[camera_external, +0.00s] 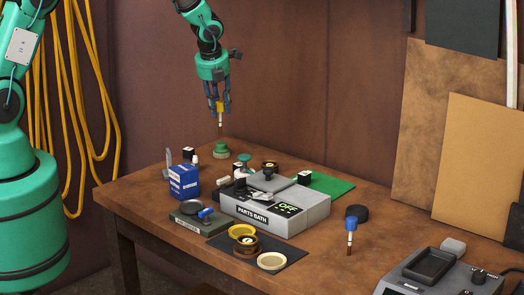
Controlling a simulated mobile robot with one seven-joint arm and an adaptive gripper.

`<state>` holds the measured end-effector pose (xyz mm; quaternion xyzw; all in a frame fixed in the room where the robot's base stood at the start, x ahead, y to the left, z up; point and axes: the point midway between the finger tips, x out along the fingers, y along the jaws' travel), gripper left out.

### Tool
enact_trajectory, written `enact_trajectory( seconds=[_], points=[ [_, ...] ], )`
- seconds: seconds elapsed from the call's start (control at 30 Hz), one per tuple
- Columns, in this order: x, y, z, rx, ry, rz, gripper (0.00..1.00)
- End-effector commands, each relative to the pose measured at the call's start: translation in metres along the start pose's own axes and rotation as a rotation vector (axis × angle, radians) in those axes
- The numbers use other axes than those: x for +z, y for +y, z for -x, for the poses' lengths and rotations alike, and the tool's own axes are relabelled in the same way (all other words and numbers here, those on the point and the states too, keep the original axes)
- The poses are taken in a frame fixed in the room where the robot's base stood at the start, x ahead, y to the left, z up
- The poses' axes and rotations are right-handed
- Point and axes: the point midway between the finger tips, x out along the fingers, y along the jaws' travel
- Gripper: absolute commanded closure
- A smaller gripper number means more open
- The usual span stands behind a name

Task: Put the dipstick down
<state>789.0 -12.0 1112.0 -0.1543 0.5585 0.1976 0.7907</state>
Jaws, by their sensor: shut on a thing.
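My gripper (218,112) points down above the back left of the workbench. It is shut on the dipstick (220,122), which has a yellow top and a pale section below it. A green round part (221,150) sits on the bench almost straight below the dipstick. The wooden workbench (320,190) carries many small parts. The fingers partly cover the dipstick's top.
A grey parts bath (262,217) reading OFF stands mid-bench. A blue box (184,182) is to its left, and a green mat (328,183) lies behind it. A dark mat (289,252) with round parts lies in front. A blue-topped tool (350,232) stands to the right.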

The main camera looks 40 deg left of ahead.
Motion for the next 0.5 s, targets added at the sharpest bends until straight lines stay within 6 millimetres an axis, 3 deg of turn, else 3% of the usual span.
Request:
enact_trajectory(
  seconds=[0.27, 0.5],
  points=[
    [0.003, 0.045, -0.002, 0.017, 0.004, 0.057, 0.98],
    [-0.012, 0.043, -0.042, 0.018, 0.006, 0.050, 0.98]
  ],
)
